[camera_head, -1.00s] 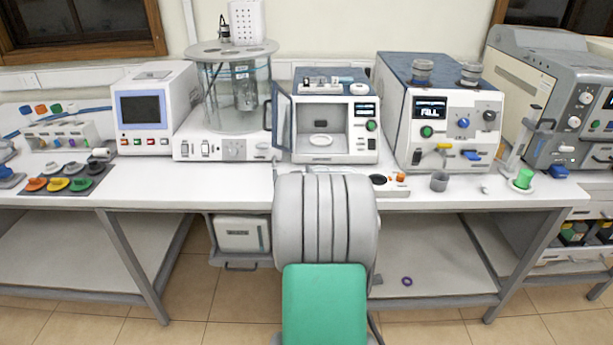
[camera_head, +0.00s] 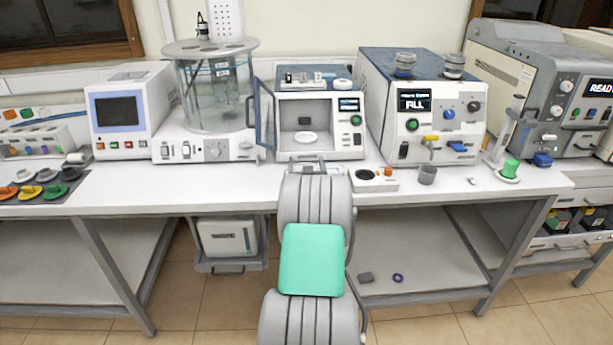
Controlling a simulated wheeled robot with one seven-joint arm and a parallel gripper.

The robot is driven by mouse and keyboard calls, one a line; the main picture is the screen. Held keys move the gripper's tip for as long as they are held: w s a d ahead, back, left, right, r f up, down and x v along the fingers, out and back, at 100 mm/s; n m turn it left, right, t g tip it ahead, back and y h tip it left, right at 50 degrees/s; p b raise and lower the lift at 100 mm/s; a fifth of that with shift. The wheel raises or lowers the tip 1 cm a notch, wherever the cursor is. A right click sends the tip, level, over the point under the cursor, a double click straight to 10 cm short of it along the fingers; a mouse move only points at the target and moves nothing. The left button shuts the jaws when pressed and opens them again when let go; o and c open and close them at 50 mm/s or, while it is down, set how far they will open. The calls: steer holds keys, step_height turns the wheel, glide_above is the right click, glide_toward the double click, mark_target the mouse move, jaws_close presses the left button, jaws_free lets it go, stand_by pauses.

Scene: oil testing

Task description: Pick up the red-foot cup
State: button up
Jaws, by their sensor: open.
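No cup with a clearly red foot can be made out. On a dark mat (camera_head: 78,186) at the left of the bench lie several footed pieces. They include an orange one (camera_head: 5,192), a yellow one (camera_head: 30,191) and a green one (camera_head: 52,192). The orange one is partly cut off by the picture edge. A plain grey cup (camera_head: 428,175) stands on the bench right of centre; no red shows on it. My arm with its green pad rises at the centre in front of the bench.
The white bench (camera_head: 200,188) carries a glass bath (camera_head: 210,95), an open-doored chamber (camera_head: 320,155) and a machine reading FILL (camera_head: 388,125). A green cylinder (camera_head: 511,168) stands at the right. Bare bench lies along the front. A purple ring (camera_head: 398,278) lies on the lower shelf.

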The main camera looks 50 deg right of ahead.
steer(key=shift+c, duration=0.3)
steer(key=c, duration=1.5)
